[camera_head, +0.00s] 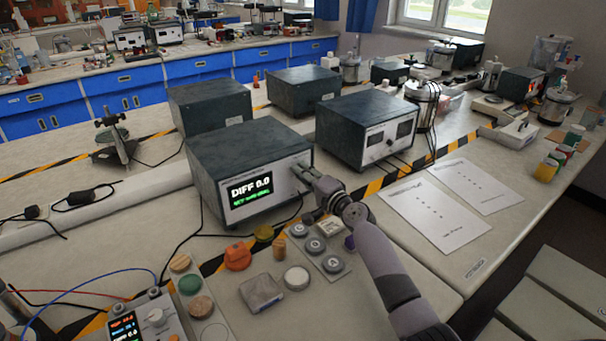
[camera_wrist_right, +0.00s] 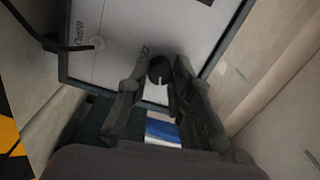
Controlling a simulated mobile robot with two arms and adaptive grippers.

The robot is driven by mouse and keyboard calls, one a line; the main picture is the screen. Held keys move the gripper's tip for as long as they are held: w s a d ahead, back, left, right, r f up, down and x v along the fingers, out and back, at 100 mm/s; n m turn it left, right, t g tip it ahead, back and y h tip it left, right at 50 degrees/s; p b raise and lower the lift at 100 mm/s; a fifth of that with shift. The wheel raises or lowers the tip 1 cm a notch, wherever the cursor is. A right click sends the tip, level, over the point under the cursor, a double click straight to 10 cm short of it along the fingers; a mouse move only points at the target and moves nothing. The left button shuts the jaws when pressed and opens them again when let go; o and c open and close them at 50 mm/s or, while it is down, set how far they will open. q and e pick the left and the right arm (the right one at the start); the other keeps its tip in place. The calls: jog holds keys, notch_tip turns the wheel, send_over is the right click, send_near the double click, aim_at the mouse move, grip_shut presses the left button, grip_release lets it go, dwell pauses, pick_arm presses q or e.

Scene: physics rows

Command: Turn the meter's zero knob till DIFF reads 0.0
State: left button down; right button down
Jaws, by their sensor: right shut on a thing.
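The meter (camera_head: 240,148) is a dark box with a pale front panel, standing on the bench in the middle of the head view. Its lit display (camera_head: 250,189) reads DIFF 0.0, with a smaller green line below that is too small to read surely. My right gripper (camera_head: 304,174) is at the right side of the meter's front, shut on the zero knob. In the right wrist view the knob (camera_wrist_right: 160,69) is dark and round with a pale mark, between the two fingers (camera_wrist_right: 162,77). In the head view the gripper hides the knob. My left gripper is not in view.
A second meter-like box (camera_head: 366,130) stands close to the right. Round grey pieces (camera_head: 315,245) and an orange knob-like piece (camera_head: 238,257) lie in front. Papers (camera_head: 435,212) lie at right. A device with a screen (camera_head: 145,322) stands at lower left, with cables nearby.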

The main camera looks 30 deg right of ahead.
jog(key=shift+m, duration=0.4)
jog(key=c, duration=1.4)
grip_release()
jog(key=s, duration=0.4)
jog(key=s+d, duration=0.1)
jog(key=s, duration=0.7)
jog(key=shift+d, duration=0.35)
